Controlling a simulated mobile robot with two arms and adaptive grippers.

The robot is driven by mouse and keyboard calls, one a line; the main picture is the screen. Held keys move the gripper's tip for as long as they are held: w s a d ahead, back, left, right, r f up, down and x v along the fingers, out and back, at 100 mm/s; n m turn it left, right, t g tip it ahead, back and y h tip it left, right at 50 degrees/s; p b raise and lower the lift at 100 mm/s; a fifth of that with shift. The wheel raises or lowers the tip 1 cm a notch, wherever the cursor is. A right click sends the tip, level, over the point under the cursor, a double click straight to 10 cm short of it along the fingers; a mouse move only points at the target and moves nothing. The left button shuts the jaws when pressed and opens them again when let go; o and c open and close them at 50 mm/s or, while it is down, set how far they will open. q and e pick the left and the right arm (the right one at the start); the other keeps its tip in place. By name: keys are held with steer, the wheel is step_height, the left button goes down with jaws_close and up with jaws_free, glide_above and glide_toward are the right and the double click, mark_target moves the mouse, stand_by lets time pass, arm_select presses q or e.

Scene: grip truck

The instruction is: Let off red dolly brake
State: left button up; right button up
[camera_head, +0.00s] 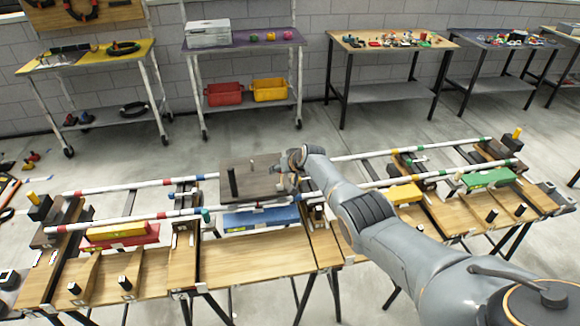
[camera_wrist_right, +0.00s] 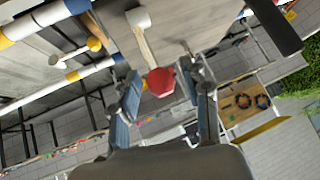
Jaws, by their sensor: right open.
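The red brake knob (camera_wrist_right: 160,82) sits at the end of a pale lever in the right wrist view. The lever runs up to a white round hub (camera_wrist_right: 138,18) on the grey-brown dolly plate (camera_wrist_right: 185,20). My right gripper (camera_wrist_right: 165,95) is open, with one finger on each side of the red knob. I cannot tell whether either finger touches it. In the head view my right gripper (camera_head: 292,163) is at the right end of the dolly plate (camera_head: 258,178), and the red knob is not discernible there. My left gripper is not in view.
A black post (camera_head: 232,181) stands on the dolly. Striped rails (camera_head: 130,186) run along the wooden workbench (camera_head: 255,252). A yellow-knobbed lever (camera_wrist_right: 94,45) is near the rails. Blue (camera_head: 262,217), red (camera_head: 122,238) and green (camera_head: 487,179) blocks lie along the bench.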

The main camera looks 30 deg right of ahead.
steer(key=a+v, duration=0.1)
steer(key=v, duration=1)
steer(key=shift+s+d+r, duration=0.25)
steer(key=shift+d, duration=0.15)
